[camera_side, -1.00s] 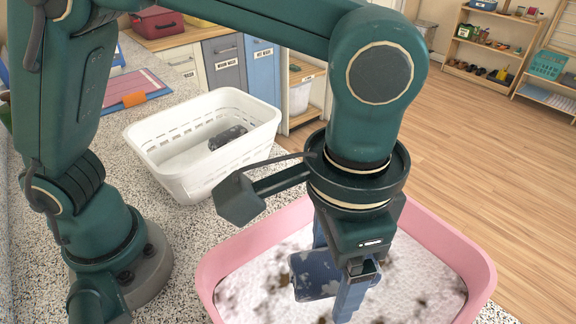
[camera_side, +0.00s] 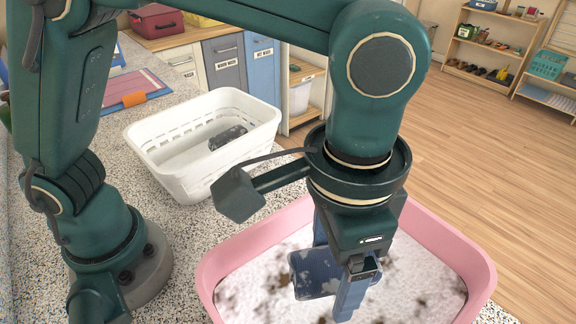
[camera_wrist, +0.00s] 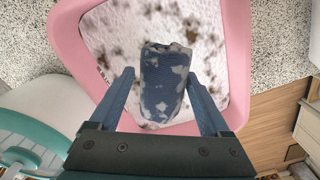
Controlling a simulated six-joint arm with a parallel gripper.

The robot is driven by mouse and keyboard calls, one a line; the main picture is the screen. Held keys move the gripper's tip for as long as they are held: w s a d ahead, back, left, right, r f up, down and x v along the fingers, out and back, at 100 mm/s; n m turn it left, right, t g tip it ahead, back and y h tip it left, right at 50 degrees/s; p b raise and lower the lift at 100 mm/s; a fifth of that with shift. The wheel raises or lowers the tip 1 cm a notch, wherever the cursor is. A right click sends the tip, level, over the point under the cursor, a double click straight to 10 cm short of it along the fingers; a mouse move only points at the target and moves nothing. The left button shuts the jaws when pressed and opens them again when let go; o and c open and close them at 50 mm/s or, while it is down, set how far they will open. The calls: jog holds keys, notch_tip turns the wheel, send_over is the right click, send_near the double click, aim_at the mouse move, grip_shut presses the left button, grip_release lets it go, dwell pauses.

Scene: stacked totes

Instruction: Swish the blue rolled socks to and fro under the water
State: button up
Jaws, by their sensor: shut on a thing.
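The blue rolled socks (camera_side: 316,281), spotted with white suds, are held between the fingers of my gripper (camera_side: 338,285). They also show in the wrist view (camera_wrist: 163,84), between the two blue fingers of my gripper (camera_wrist: 160,76). The pink tub (camera_side: 225,254) holds water covered with white foam and brown dirty patches. The socks are over the tub's middle, with their top in sight at about the foam's level. How deep their lower part sits is hidden.
A white slotted basket (camera_side: 168,172) with a dark grey roll (camera_side: 228,137) inside stands behind and left of the tub on the speckled counter (camera_side: 185,250). The tub's pink walls surround my gripper. Labelled drawers stand beyond.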

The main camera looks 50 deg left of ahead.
jog(key=shift+r, duration=1.5)
jog(key=shift+a+f+m, duration=0.1)
jog(key=shift+m, duration=0.3)
jog(key=w+a+r+n, duration=0.1)
jog(key=w+a+n, duration=0.2)
jog(key=a, duration=0.9)
jog(key=w+a+r+n, duration=0.1)
jog(key=w+a+n, duration=0.2)
jog(key=a, duration=1)
jog(key=shift+w+a+n, duration=0.15)
jog(key=shift+w+n, duration=0.15)
jog(key=shift+w, duration=0.05)
jog(key=shift+w, duration=0.1)
